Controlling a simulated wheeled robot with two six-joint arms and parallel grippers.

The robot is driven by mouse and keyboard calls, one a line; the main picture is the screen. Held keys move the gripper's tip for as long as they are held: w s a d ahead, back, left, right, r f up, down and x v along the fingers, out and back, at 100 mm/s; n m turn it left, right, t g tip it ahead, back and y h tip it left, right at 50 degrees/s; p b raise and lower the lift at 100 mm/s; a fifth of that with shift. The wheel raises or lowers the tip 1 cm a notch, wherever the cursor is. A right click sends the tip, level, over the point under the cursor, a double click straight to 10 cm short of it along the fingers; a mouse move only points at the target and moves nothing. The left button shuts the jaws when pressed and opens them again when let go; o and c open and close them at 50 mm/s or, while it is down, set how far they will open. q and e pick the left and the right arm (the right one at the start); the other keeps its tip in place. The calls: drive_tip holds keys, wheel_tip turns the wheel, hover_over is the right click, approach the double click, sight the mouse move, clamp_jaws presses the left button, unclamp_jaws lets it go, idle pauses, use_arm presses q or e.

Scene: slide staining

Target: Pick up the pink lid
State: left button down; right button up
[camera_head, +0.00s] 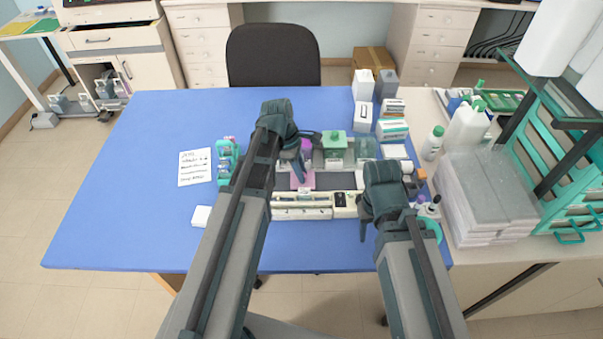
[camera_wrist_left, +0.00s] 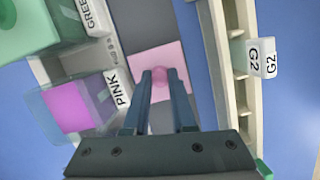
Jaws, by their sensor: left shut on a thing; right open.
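The pink lid (camera_wrist_left: 172,58) is a flat pink square with a round knob. In the left wrist view my left gripper (camera_wrist_left: 159,76) is shut on its knob, with one finger on each side. In the head view the lid (camera_head: 303,181) shows below my left gripper (camera_head: 304,173), near the middle of the blue table. A clear container labelled PINK (camera_wrist_left: 75,108), with pink inside and no lid visible on it, stands beside the lid. My right gripper (camera_head: 365,228) is over the table's right part, its fingers mostly hidden by the arm.
A container with a green lid (camera_head: 334,141) stands in the row behind. A pale rack (camera_head: 302,208) labelled G2 lies in front of the lid. Boxes (camera_head: 391,118) and bottles (camera_head: 434,142) crowd the right side. The table's left part is mostly clear.

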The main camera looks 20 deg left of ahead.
use_arm(q)
wheel_tip(320, 180, up, 10)
drive_tip(key=p, duration=0.9)
drive_tip(key=shift+f, duration=0.15)
use_arm(e)
wheel_tip(320, 180, up, 10)
drive_tip(key=shift+f, duration=0.15)
use_arm(q)
drive_tip(key=shift+w, duration=0.1)
use_arm(e)
drive_tip(key=shift+w, duration=0.1)
